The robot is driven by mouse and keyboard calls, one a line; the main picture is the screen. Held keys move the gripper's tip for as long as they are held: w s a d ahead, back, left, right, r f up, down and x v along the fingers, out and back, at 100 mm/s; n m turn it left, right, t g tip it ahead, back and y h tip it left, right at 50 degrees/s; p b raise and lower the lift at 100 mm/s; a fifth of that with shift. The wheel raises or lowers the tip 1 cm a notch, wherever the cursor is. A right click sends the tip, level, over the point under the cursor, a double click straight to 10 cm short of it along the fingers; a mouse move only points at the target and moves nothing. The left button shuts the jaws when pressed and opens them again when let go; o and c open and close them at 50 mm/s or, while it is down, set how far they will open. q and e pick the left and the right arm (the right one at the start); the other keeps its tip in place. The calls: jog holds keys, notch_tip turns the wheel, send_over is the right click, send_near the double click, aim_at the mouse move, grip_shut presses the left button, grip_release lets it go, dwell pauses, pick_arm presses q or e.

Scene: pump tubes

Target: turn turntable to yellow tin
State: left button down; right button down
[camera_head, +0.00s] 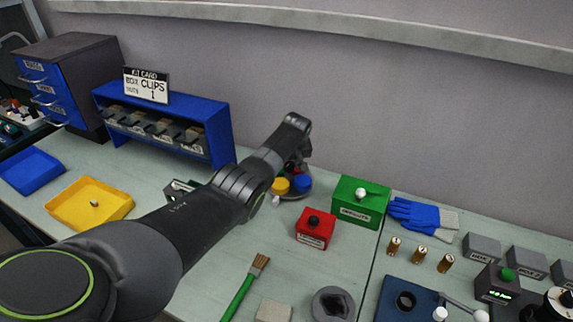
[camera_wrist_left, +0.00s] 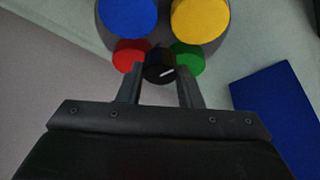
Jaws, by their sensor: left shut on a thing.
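The turntable is a dark grey disc (camera_head: 299,195) at the back middle, partly hidden behind my left arm. In the left wrist view it carries a blue tin (camera_wrist_left: 127,16), a yellow tin (camera_wrist_left: 200,18), a red tin (camera_wrist_left: 131,55) and a green tin (camera_wrist_left: 188,58). A black knob (camera_wrist_left: 160,66) with a white mark is between the red and green tins; the mark points right, tilted slightly up. My left gripper (camera_wrist_left: 161,80) is shut on the knob. In the head view the yellow tin (camera_head: 280,186) and blue tin (camera_head: 302,183) face the front. My right gripper is not in view.
A green box (camera_head: 359,203) and a red box (camera_head: 315,229) stand to the right of the turntable. A blue clip rack (camera_head: 222,133) stands to its left. A green-handled brush (camera_head: 240,288) lies in front. Yellow (camera_head: 120,208) and blue trays (camera_head: 32,172) are at far left.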

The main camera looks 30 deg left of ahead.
pick_arm(q)
jog(key=shift+n, duration=0.7)
jog(key=shift+g+b, duration=0.3)
jog(key=c, duration=1)
grip_release()
jog(key=shift+p+v, duration=0.4)
jog(key=shift+v, duration=0.45)
jog(key=v, duration=0.7)
jog(key=b+v, duration=0.1)
jog(key=v, duration=0.7)
jog(key=shift+d+r, duration=0.25)
jog(key=shift+d, duration=0.05)
